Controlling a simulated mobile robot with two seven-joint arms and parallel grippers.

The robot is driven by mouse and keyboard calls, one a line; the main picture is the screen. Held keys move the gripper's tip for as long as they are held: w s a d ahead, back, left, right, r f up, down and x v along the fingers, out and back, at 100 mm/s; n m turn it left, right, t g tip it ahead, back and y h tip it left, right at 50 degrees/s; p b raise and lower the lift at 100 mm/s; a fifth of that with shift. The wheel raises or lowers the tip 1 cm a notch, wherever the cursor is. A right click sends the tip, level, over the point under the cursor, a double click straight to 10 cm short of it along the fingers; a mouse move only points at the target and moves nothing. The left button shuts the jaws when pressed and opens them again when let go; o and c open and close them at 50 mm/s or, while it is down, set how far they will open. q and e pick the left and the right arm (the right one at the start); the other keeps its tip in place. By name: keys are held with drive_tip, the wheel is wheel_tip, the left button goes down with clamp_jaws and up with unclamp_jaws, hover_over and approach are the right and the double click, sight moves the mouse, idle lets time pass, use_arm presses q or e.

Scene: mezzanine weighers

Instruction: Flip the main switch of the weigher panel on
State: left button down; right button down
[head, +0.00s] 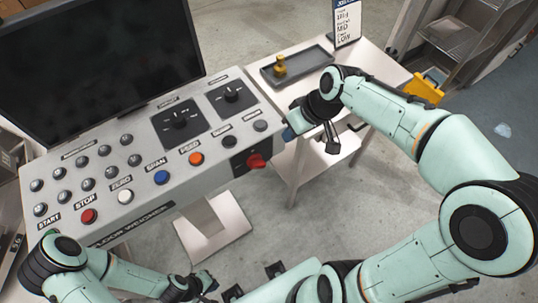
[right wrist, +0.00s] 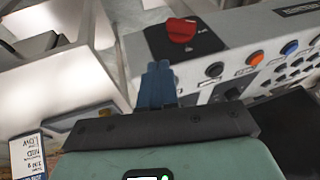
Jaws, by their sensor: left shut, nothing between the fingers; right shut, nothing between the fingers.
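The weigher panel (head: 140,215) is a grey sloped box at the left of the head view. Its main switch appears to be the red rotary knob (head: 256,161) on a black plate at the right end of the front. In the right wrist view the knob (right wrist: 181,30) is beyond the fingers and apart from them. My right gripper (head: 290,132) is shut and empty, just right of the panel's end; its blue fingers (right wrist: 157,85) show in the wrist view. My left gripper (head: 208,283) is low in front of the panel, shut and empty. The switch's marks are too small to read.
A black monitor (head: 95,60) stands behind the panel. Coloured buttons, including an orange one (head: 196,158), line the panel front. Right of it, a steel table (head: 375,62) bears a grey tray (head: 310,66) with a brass weight (head: 280,66) and a sign (head: 346,22). Floor is clear before the table.

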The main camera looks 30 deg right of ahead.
approach(264, 161)
wheel_tip(264, 161, down, 2)
drive_tip(key=w+d, duration=0.1)
use_arm(q)
drive_tip(key=shift+s+f, duration=0.15)
drive_tip(key=shift+f, duration=0.15)
use_arm(e)
drive_tip(key=a+f, duration=0.1)
drive_tip(key=f, duration=0.1)
drive_tip(key=a+f, duration=0.1)
drive_tip(key=shift+w+a+f, duration=0.2)
drive_tip(key=shift+a+f, duration=0.1)
use_arm(q)
drive_tip(key=shift+s, duration=0.1)
use_arm(e)
drive_tip(key=shift+w, duration=0.15)
